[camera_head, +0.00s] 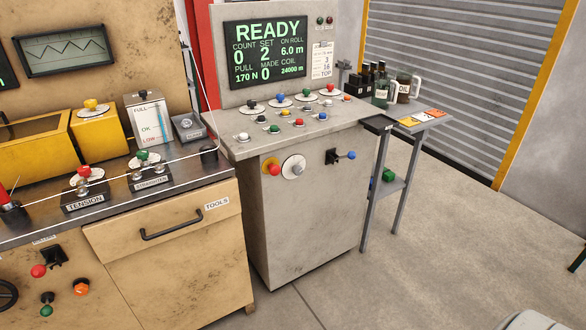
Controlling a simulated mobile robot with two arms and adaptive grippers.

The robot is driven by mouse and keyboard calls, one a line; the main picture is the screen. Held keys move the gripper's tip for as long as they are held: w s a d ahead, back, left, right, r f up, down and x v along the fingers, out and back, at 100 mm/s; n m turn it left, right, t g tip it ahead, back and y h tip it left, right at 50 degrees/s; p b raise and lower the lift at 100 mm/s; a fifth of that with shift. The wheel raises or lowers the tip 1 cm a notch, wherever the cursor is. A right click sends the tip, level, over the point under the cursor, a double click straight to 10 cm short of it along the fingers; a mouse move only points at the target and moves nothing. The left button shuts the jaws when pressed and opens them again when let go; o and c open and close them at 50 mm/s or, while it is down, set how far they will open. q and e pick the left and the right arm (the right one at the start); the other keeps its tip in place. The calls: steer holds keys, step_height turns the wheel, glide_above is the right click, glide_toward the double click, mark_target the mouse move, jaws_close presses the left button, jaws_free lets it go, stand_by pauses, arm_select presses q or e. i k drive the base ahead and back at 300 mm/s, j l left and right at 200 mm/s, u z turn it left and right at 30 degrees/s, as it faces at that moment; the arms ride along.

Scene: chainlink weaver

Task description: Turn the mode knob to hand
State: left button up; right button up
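The grey console (310,225) stands in the middle, with a lit READY screen (265,52) on its upright back panel. Its sloped top carries a row of knobs on pale round dials: a dark one (252,103), a blue one (280,97), a green one (305,92) and a red one (330,88). Smaller coloured buttons sit below them. The labels are too small to read, so I cannot tell which knob is the mode knob or where it points.
The console front has a red button (273,169), a white dial (293,167) and a blue-tipped lever (349,155) sticking out. A tan workbench (185,260) adjoins on the left. A small side table (440,119) with mugs stands right.

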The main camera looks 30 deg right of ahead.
mark_target(298, 170)
steer(key=i+l, duration=0.1)
steer(key=l, duration=0.25)
steer(key=i+l+z, duration=0.1)
steer(key=l, duration=0.3)
steer(key=i+l, duration=0.1)
steer(key=l, duration=0.25)
steer(key=i+l+z, duration=0.1)
steer(key=l, duration=0.25)
steer(key=i+l, duration=0.15)
steer(key=l, duration=0.2)
